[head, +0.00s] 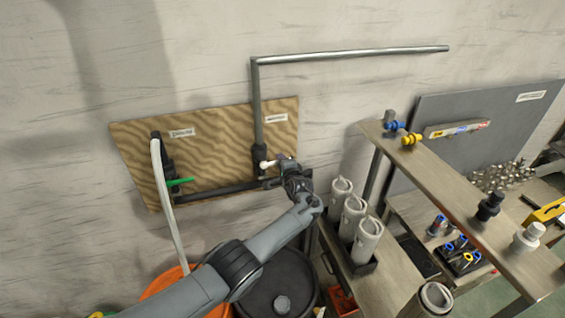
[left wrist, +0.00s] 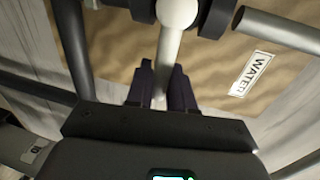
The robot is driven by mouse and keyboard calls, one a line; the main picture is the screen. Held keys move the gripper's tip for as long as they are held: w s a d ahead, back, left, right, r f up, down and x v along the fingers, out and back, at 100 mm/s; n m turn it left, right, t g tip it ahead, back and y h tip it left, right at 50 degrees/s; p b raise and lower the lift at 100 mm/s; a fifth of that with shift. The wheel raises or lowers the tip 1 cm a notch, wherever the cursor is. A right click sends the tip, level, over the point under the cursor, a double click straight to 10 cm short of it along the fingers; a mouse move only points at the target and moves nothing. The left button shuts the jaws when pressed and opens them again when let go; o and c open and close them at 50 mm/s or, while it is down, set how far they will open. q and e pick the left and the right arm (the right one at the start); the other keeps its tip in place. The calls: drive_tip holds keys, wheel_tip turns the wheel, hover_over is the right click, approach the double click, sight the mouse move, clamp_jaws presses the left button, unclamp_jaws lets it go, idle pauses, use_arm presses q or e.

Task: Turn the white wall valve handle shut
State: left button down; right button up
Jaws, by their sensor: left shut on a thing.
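The white wall valve handle (head: 268,164) sticks out from the valve at the foot of the vertical grey pipe, on the wooden wall board (head: 225,128). My left gripper (head: 285,164) is at its right end in the head view. In the left wrist view the white handle (left wrist: 167,55) runs down from its round white hub (left wrist: 178,11), and its far end lies between the two dark fingers of my left gripper (left wrist: 160,88), which is shut on it. The fingertips and wrist partly hide the handle's end in the head view. My right gripper is not in view.
A green handle (head: 180,182) and a white hose (head: 168,205) are left on the board. A WATER label (left wrist: 251,74) is beside the valve. A dark barrel (head: 305,280) stands below my arm. Grey cylinders (head: 353,210) and a wooden shelf (head: 455,180) are at right.

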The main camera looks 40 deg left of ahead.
use_arm(q)
drive_tip(key=c, duration=1.1)
unclamp_jaws()
drive_tip(key=shift+f, duration=0.1)
drive_tip(key=shift+c, duration=0.2)
drive_tip(key=p+v, duration=0.2)
drive_tip(key=v, duration=0.9)
drive_tip(key=shift+p, duration=0.3)
drive_tip(key=shift+a, duration=0.1)
